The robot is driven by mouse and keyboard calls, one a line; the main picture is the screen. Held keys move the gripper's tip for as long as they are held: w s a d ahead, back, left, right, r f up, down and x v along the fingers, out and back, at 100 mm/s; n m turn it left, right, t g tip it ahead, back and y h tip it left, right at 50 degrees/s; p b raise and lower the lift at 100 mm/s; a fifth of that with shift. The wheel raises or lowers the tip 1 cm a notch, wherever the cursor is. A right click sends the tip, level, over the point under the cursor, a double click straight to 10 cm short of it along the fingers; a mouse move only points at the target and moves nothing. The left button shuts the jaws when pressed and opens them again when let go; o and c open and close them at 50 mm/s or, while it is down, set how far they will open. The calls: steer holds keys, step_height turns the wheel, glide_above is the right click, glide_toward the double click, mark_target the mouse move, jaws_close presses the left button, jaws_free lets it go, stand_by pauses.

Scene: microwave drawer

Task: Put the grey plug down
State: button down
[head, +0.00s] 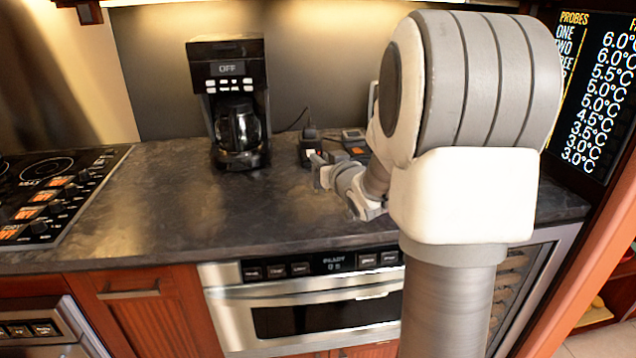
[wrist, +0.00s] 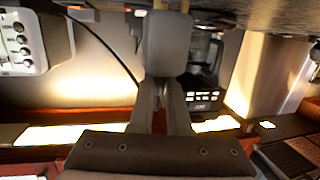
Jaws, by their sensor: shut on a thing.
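In the wrist view the grey plug (wrist: 168,45) is a smooth grey block at the tips of my gripper (wrist: 167,80). The fingers are shut on it. The wrist picture is upside down, with the dark countertop (wrist: 270,12) along its top edge. In the head view my gripper (head: 322,172) is over the right part of the countertop (head: 240,210), left of my large arm link. The plug is too small to make out there. I cannot tell whether it touches the counter.
A black coffee maker (head: 232,100) stands at the back, left of my gripper. Dark devices (head: 308,142) with a cord sit behind my gripper. A cooktop (head: 45,190) is at the left. The counter's middle and front are clear.

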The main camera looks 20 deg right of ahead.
steer(key=shift+w+a+f, duration=0.15)
steer(key=shift+a+f, duration=0.2)
steer(key=shift+f, duration=0.1)
steer(key=shift+f+b, duration=0.55)
steer(key=shift+f, duration=1.2)
steer(key=shift+f, duration=0.1)
steer(key=shift+f+b, duration=0.15)
steer(key=shift+b, duration=0.15)
steer(key=c, duration=0.9)
jaws_free()
steer(key=shift+r+p, duration=0.35)
steer(key=shift+p, duration=0.05)
steer(key=s, duration=0.4)
steer(key=s+r, duration=0.1)
steer(key=s, duration=0.3)
steer(key=s+p, duration=0.1)
steer(key=s, duration=0.3)
steer(key=shift+a+r, duration=0.3)
steer(key=shift+a, duration=0.1)
steer(key=shift+w, duration=0.1)
